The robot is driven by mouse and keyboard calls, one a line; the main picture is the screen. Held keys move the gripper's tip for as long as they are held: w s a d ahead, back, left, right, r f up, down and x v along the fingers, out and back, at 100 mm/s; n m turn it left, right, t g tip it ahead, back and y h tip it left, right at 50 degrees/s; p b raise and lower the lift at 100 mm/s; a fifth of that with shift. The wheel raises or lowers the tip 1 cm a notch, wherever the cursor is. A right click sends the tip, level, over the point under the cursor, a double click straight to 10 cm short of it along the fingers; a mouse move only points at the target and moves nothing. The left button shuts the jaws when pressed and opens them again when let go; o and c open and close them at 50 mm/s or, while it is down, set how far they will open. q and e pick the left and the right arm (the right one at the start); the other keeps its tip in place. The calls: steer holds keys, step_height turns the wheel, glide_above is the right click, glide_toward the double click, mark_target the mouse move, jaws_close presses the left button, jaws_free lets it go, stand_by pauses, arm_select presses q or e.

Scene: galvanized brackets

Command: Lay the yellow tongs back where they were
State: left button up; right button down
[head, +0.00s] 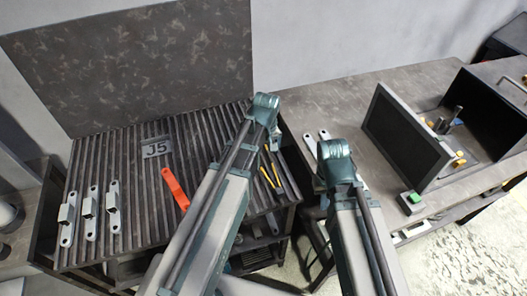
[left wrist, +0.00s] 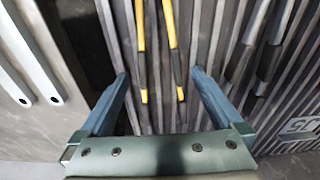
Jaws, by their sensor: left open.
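The yellow tongs (head: 269,176) lie on the ribbed dark bench top, near its right edge in the head view. In the left wrist view the two yellow-and-black legs of the tongs (left wrist: 141,50) run down between the fingers of my left gripper (left wrist: 158,74). The gripper is open, and I see no finger touching the tongs. Their upper end is outside the wrist view. In the head view my left arm hides most of its gripper. My right arm shows there, but its gripper is not visible.
An orange-red tool (head: 175,188) and a J5 plate (head: 157,148) lie left of my left arm. Several brackets (head: 89,211) stand at the far left. A dark-handled tool (left wrist: 262,60) lies beside the tongs. The right bench holds a dark panel (head: 402,137) and a green button (head: 414,198).

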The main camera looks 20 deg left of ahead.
arm_select(q)
step_height(320, 180, up, 11)
steer(key=p, duration=1)
steer(key=shift+s+d, duration=0.3)
steer(key=shift+s, duration=0.1)
steer(key=s+d+f+m+g+b, duration=0.1)
steer(key=s+d+f+m+b, duration=0.1)
steer(key=s+d+m, duration=0.7)
steer(key=s+m, duration=0.2)
steer(key=s, duration=0.2)
steer(key=shift+s+d+y, duration=0.2)
steer(key=shift+d+y, duration=0.1)
steer(key=shift+d, duration=0.1)
steer(key=shift+f, duration=0.1)
